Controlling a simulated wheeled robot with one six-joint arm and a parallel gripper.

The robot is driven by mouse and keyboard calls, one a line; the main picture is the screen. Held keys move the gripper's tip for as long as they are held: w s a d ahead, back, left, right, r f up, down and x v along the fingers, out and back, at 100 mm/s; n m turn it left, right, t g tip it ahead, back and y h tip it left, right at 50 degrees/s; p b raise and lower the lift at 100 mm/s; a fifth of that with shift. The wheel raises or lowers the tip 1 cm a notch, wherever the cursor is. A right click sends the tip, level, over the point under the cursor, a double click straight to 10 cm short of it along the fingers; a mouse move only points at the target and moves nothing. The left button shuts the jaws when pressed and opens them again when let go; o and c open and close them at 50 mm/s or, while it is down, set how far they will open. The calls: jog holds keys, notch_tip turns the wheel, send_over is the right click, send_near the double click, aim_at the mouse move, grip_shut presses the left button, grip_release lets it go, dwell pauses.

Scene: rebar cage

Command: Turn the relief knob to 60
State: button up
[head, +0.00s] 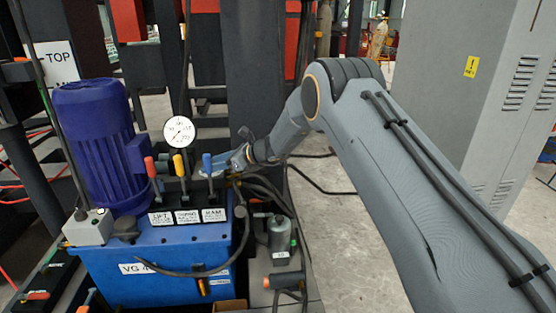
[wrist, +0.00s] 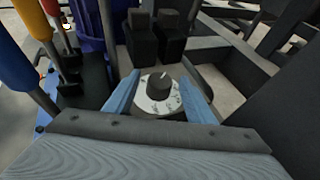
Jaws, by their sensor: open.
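The relief knob (wrist: 158,85) is a dark round knob on a white dial plate (wrist: 153,106) with dark marks around its rim. In the wrist view it sits between the two light-blue fingers of my gripper (wrist: 159,95). The fingers are apart, one on each side of the knob, with gaps showing. I cannot read the dial numbers or the knob's setting. In the head view my gripper (head: 226,168) is just right of the blue-handled lever (head: 207,164), and the knob is too small or hidden to make out there.
A yellow lever (head: 178,164) and a red lever (head: 150,167) stand left of the blue one on the blue power unit (head: 150,260). A round white gauge (head: 179,131) and a blue motor (head: 93,140) stand behind. Two black blocks (wrist: 142,40) rise beyond the dial.

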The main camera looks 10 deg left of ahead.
jog(key=shift+s+r+m+t+h+p, duration=0.1)
jog(key=shift+s+m+t+h+p, duration=0.1)
jog(key=shift+m+t+p, duration=0.35)
jog(key=shift+s+r+m+t+h+p, duration=0.1)
jog(key=shift+m+t+h+p, duration=0.1)
jog(key=shift+m+t+p, duration=0.35)
jog(key=s+d+r+n+g+h+p, duration=0.2)
jog(key=s+d+r+n, duration=0.3)
jog(key=s+d, duration=0.5)
jog(key=s+d+r+n+g+h+p, duration=0.2)
jog(key=s+d+r+n+p, duration=0.3)
jog(key=s+d, duration=0.5)
jog(key=d+r+h, duration=0.1)
jog(key=d, duration=0.3)
jog(key=shift+d+r, duration=0.2)
jog(key=shift+d, duration=0.1)
jog(key=shift+s, duration=0.1)
